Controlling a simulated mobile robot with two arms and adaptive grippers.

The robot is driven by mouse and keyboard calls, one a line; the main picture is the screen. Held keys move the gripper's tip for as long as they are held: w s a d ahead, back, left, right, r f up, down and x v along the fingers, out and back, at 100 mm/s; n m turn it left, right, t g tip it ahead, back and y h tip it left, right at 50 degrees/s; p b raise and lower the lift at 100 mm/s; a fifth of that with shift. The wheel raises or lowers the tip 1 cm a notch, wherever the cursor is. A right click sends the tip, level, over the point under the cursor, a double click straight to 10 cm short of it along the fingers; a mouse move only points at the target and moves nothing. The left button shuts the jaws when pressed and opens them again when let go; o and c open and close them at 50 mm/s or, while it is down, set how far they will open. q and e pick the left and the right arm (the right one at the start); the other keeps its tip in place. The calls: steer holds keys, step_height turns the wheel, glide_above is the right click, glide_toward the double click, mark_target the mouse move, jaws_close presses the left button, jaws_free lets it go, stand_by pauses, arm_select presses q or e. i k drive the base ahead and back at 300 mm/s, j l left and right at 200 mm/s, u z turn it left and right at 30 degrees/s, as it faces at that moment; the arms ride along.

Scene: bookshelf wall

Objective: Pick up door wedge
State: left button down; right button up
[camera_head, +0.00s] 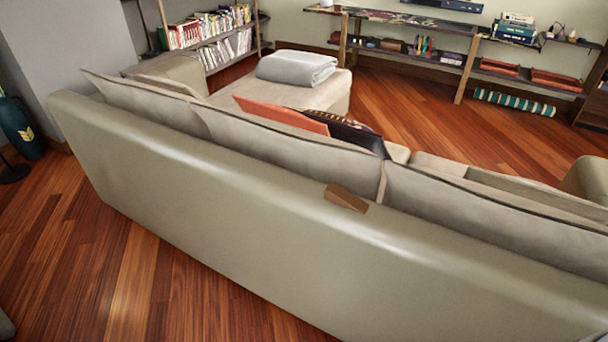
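The door wedge (346,198) is a small brown wooden block with a sloped shape. It rests on the top edge of the sofa's back, beside the gap between two back cushions. Its thinner end points to the right. Neither of my grippers shows in the head view.
The beige sofa (230,205) stretches across the view with its back towards me. Orange (282,115) and dark (350,134) cushions and a folded grey blanket (296,68) lie on it. Bookshelves (212,38) stand behind. Wooden floor (120,270) is clear at the lower left.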

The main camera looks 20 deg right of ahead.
mark_target(336, 194)
steer(key=z, duration=0.85)
